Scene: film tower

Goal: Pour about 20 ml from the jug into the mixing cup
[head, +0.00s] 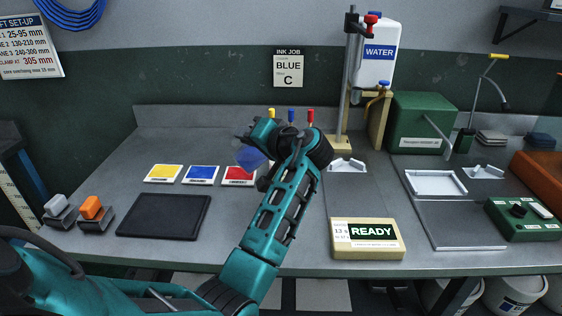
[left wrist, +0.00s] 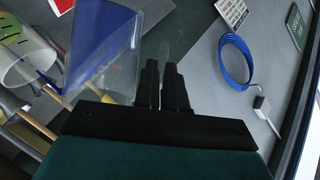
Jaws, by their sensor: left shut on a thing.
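The clear jug (head: 250,157) with blue liquid shows beside my left gripper in the head view, partly hidden by my arm. In the left wrist view the jug (left wrist: 100,45) is large at upper left, its blue liquid filling much of what shows. My left gripper (left wrist: 163,70) is shut on a thin clear part, which looks like the jug's handle, and holds the jug above the bench. A translucent open-topped vessel (left wrist: 25,65) stands at the left edge of the left wrist view; I cannot tell whether it is the mixing cup. No falling stream is visible. My right gripper is not in view.
Yellow, blue and red cards (head: 201,174) and a dark tray (head: 165,215) lie on the bench left of my arm. A READY display (head: 367,238) stands at the front edge. The water tank (head: 377,55) and green box (head: 417,120) stand behind, to the right.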

